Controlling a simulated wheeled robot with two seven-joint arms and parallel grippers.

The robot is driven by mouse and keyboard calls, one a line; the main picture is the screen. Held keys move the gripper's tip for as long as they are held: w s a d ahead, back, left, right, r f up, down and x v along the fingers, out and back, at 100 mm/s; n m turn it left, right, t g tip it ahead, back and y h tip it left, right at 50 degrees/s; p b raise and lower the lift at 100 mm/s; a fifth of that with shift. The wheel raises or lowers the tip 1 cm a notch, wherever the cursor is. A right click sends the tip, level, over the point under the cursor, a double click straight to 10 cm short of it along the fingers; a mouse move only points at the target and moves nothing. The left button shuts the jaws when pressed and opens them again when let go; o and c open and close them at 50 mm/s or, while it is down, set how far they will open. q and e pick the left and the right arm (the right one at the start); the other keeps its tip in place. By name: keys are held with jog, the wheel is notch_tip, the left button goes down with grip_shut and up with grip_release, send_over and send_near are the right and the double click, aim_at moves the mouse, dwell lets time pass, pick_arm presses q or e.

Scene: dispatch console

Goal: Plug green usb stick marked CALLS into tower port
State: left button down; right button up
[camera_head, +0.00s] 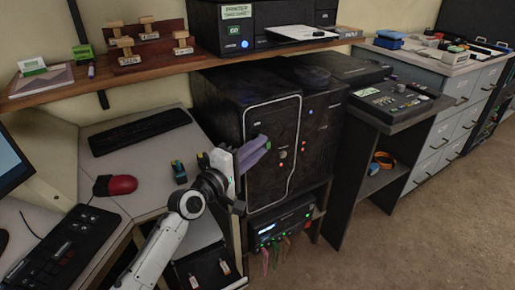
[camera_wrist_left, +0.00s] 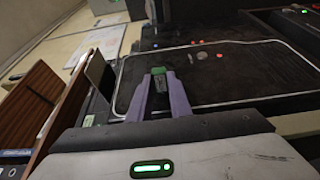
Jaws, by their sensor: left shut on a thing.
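The black computer tower (camera_head: 271,108) stands under the wooden shelf, with a pale outline around its front panel and small lights on it. In the left wrist view its front panel (camera_wrist_left: 225,75) fills the middle. My left gripper (camera_head: 266,143) has its purple fingers close in front of this panel. It is shut on the green usb stick (camera_wrist_left: 158,72), which shows between the fingertips in the left wrist view. The stick's marking is too small to read. The fingers hide most of the stick in the head view. I cannot tell whether its tip touches a port. My right gripper is not in view.
Two small dark items, one a stick-like block (camera_head: 179,171), stand on the desk beside my left arm. A red mouse (camera_head: 116,185) and a keyboard (camera_head: 140,130) lie further left. The wooden shelf (camera_head: 150,76) overhangs behind. A lit unit (camera_head: 283,222) sits below the tower.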

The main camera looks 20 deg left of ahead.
pick_arm(q)
jog(key=shift+w+a+r, duration=0.1)
jog(key=shift+w+a, duration=0.05)
jog(key=shift+a, duration=0.1)
dwell(0.3)
jog(key=c, duration=1.5)
grip_release()
jog(key=shift+c, duration=0.2)
jog(key=v, duration=1)
jog(key=shift+p, duration=0.3)
